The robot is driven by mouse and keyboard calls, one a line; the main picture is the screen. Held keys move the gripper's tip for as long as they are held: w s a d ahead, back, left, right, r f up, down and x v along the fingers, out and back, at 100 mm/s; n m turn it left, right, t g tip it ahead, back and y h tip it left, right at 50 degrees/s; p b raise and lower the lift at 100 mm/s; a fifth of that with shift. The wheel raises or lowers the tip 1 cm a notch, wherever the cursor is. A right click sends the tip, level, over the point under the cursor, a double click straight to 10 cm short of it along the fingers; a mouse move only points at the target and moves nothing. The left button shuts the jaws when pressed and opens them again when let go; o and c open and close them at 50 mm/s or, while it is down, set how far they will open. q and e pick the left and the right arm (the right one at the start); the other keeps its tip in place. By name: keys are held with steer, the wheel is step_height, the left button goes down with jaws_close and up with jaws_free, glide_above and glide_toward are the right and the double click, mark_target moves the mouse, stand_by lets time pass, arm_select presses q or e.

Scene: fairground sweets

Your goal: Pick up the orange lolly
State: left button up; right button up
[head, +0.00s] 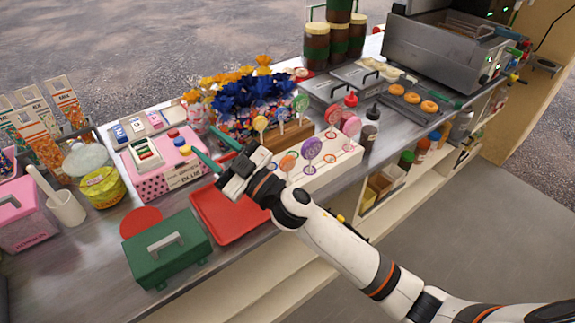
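The orange lolly (288,163) stands upright in a white lolly stand (328,168) with coloured rings on it, at the middle of the counter. A purple lolly (311,149) is just to its right, and pink lollies (351,126) stand further right. A yellow lolly (260,123) stands behind it on the left. My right gripper (203,139) is to the left of the orange lolly, above the counter. Its two green fingers are spread apart and nothing shows between them. The lower part of the orange lolly's stick is partly hidden by my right arm. My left gripper is not in view.
A red tray (230,222) and a green cash box (168,250) are at the counter's front. A pink box (165,180) is left of the gripper. Blue-wrapped sweets (250,92) stand behind. A metal fryer (440,50) and a doughnut tray (400,108) are at right.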

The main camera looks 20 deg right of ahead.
steer(key=s+a+r+n+g+y, duration=0.2)
steer(key=a+n+g+y, duration=0.4)
steer(key=n+g, duration=0.5)
steer(key=m+g+h, duration=0.1)
steer(key=g+h, duration=0.5)
steer(key=h, duration=1.5)
glide_above(288, 157)
steer(key=f, duration=0.3)
steer(key=shift+w, duration=0.2)
steer(key=f+p, duration=0.2)
steer(key=f, duration=0.3)
steer(key=shift+d+f, duration=0.15)
steer(key=shift+d, duration=0.05)
steer(key=f, duration=0.1)
steer(key=f+p, duration=0.1)
steer(key=f, duration=0.1)
steer(key=f+p, duration=0.1)
steer(key=f, duration=0.1)
steer(key=shift+s+a+f, duration=0.2)
steer(key=shift+a+f, duration=0.05)
steer(key=shift+f, duration=0.45)
